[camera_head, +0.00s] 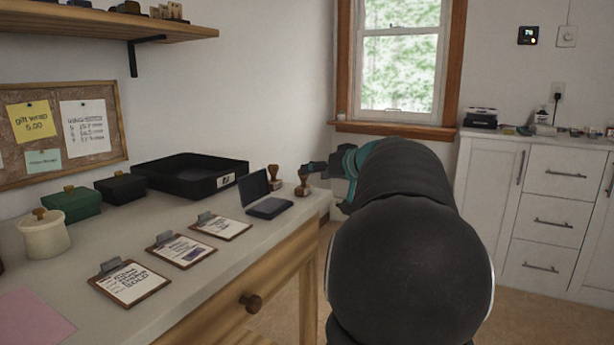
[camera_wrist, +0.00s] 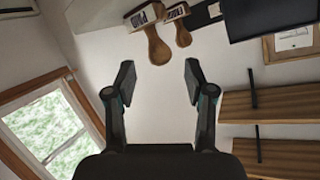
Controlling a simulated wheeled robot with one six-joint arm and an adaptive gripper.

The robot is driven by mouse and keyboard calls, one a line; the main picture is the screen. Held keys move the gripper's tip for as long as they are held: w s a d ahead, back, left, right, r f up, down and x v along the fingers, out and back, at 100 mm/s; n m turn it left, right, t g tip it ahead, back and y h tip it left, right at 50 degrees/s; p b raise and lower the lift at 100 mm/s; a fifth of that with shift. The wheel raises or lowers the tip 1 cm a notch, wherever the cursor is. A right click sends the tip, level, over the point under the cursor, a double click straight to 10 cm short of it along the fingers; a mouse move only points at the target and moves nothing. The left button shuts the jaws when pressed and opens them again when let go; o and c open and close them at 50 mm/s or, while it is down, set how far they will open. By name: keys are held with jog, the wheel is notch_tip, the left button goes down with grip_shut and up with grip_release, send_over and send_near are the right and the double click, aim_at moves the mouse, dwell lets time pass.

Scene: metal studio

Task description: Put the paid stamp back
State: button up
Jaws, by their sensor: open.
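The paid stamp (camera_wrist: 157,44) has a wooden handle and a pale label reading PAID in the wrist view. It appears to be the right-hand stamp (camera_head: 303,184) in the head view, upright near the desk's far right corner. A second wooden stamp (camera_wrist: 183,36) with another label stands beside it; it also shows in the head view (camera_head: 273,179). My gripper (camera_wrist: 158,76) is open and empty, with its two dark fingers apart and the paid stamp ahead of them. In the head view my gripper (camera_head: 318,168) is close beside the right-hand stamp.
An open black ink pad (camera_head: 268,208) lies in front of the stamps. A black tray (camera_head: 190,176), two small boxes and several clipboards (camera_head: 180,250) occupy the desk. A wall shelf (camera_head: 95,28) hangs above at the left. The window (camera_head: 400,70) and white cabinets (camera_head: 550,220) are beyond.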

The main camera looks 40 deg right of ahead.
jog(key=v, duration=0.6)
dwell(1.1)
